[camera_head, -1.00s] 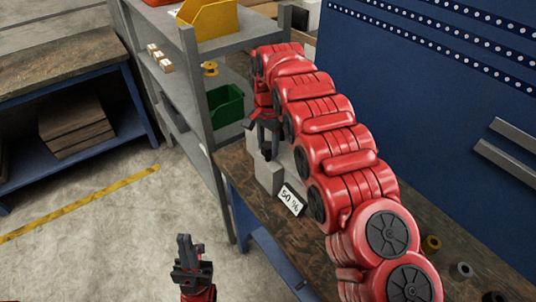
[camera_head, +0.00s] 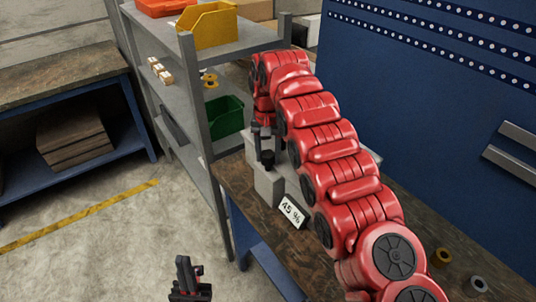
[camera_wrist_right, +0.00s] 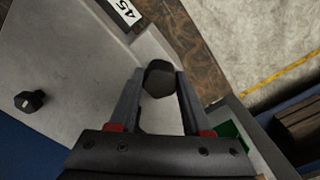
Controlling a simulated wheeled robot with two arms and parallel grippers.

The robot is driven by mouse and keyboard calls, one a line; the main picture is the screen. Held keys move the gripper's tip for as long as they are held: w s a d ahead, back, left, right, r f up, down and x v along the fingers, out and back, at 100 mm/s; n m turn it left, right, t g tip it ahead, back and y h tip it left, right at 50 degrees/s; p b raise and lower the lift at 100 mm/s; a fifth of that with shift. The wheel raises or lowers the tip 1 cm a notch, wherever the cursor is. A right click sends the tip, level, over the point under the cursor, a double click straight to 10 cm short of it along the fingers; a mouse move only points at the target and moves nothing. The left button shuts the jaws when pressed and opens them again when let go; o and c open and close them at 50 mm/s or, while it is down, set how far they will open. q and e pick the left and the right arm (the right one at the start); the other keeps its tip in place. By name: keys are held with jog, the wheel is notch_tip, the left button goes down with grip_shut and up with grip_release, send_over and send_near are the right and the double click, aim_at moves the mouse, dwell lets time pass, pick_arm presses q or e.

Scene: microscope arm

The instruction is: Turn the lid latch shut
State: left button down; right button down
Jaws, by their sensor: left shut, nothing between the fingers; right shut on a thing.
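A grey box (camera_head: 267,186) with a pale top stands on the workbench, largely hidden behind my right arm in the head view. My right gripper (camera_head: 265,150) points down at the box's near left corner. In the right wrist view my right gripper (camera_wrist_right: 160,76) is shut on a black many-sided knob (camera_wrist_right: 158,82), with one finger on each side. A second, smaller black knob (camera_wrist_right: 29,101) stands on the grey top (camera_wrist_right: 65,55), apart from the fingers. Which knob is the lid latch cannot be told. My left gripper (camera_head: 186,272) is shut and empty at the bottom, over the floor.
A card reading 45 % (camera_head: 292,211) is at the box's front. A shelf rack (camera_head: 196,90) with a yellow bin (camera_head: 207,26) and a green bin (camera_head: 226,116) stands close behind. A blue pegboard rises behind.

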aim_at(268, 153)
dwell(0.3)
jog(key=shift+c, duration=1.8)
grip_release()
notch_tip(268, 153, up, 18)
jog(key=p, duration=1.6)
jog(key=shift+f, duration=0.25)
jog(key=shift+s+f, duration=0.1)
jog(key=shift+f, duration=0.05)
